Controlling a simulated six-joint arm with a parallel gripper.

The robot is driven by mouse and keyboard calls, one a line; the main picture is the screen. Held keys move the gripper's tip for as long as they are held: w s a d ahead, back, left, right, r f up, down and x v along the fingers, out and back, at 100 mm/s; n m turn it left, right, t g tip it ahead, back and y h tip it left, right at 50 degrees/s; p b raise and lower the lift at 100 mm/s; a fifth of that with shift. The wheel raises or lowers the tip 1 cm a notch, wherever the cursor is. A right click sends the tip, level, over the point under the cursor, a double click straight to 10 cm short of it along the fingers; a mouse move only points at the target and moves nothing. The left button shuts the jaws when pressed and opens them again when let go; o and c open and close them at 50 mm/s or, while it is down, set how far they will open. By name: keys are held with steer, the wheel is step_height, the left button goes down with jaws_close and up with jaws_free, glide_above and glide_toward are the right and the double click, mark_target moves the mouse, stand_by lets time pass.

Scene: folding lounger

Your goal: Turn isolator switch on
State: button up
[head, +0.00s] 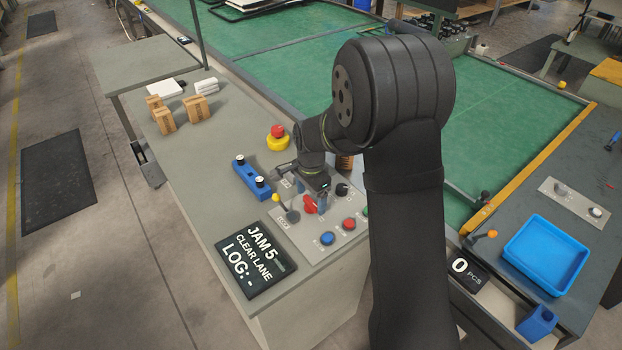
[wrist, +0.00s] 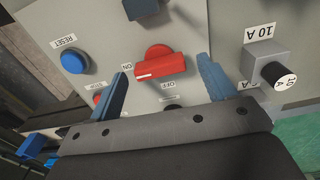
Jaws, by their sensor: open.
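The isolator switch is a red rotary handle (wrist: 160,65) on a grey panel, with an ON label to its left and an OFF label below it in the wrist view. A white mark shows near the handle's left end; I cannot tell its setting for sure. The handle also shows in the head view (head: 310,205), partly covered by my gripper. My gripper (wrist: 162,67) is open, with one blue finger on each side of the handle. Small gaps show between the fingers and the handle, so nothing is held.
A blue RESET button (wrist: 75,62) and a grey fuse block (wrist: 262,60) with a black-and-white 10 A knob (wrist: 280,76) flank the handle.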

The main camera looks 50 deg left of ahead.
mark_target(311, 201)
step_height(311, 201, up, 17)
stand_by(0.4)
steer(key=shift+f, duration=0.1)
stand_by(0.4)
step_height(311, 201, down, 17)
steer(key=shift+f, duration=0.2)
stand_by(0.4)
